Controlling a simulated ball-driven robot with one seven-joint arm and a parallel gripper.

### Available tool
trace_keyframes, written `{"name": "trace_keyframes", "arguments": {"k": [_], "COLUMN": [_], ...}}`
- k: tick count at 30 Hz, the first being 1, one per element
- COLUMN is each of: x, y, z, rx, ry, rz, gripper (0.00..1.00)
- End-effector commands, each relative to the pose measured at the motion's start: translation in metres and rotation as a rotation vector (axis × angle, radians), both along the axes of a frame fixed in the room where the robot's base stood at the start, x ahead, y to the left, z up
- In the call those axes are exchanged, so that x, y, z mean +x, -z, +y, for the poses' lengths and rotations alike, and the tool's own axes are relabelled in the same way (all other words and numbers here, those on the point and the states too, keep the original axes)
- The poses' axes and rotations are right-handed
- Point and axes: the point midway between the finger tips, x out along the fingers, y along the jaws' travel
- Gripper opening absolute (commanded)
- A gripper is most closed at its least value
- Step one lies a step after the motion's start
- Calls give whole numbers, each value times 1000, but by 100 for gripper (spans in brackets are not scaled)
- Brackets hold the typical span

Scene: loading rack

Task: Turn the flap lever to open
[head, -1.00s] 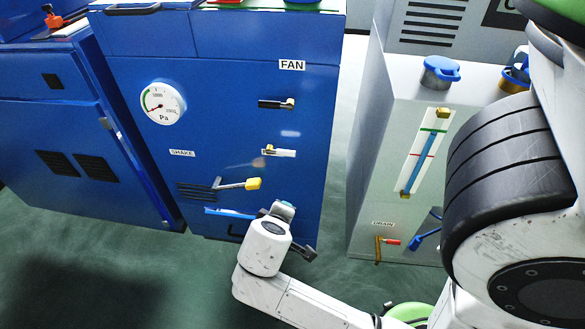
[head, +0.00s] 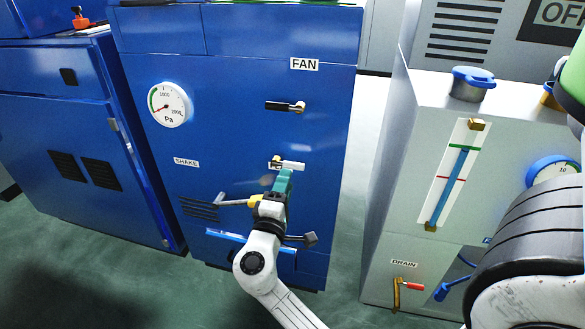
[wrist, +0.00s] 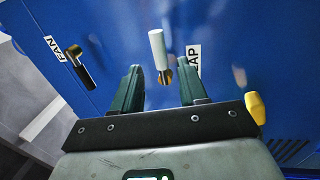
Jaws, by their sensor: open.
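The flap lever (head: 290,165) is a white handle on a brass pivot, on the front of the blue cabinet. In the head view it lies roughly level, pointing right from its pivot. The wrist view shows the white handle (wrist: 157,48) ahead of the gap between my fingers. A label ending in "AP" (wrist: 194,59) sits beside it, partly hidden. My gripper (wrist: 162,85) is open, its two green fingers apart with nothing between them. In the head view my gripper (head: 284,180) is just below the lever; whether it touches cannot be told.
The black fan lever (head: 285,106) is above, under the FAN label (head: 304,64). A pressure gauge (head: 168,105) is at upper left. A grey cabinet (head: 400,175) stands to the right across a gap.

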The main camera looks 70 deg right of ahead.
Motion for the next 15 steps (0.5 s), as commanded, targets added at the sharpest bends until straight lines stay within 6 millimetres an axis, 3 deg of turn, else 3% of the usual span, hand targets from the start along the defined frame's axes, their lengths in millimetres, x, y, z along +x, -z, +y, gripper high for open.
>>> {"name": "trace_keyframes", "arguments": {"k": [6,15], "x": [2,4], "y": [-7,-12], "z": [-39,-64], "rx": [0,1], "ry": [4,2], "rz": [-3,-1], "gripper": [43,43]}}
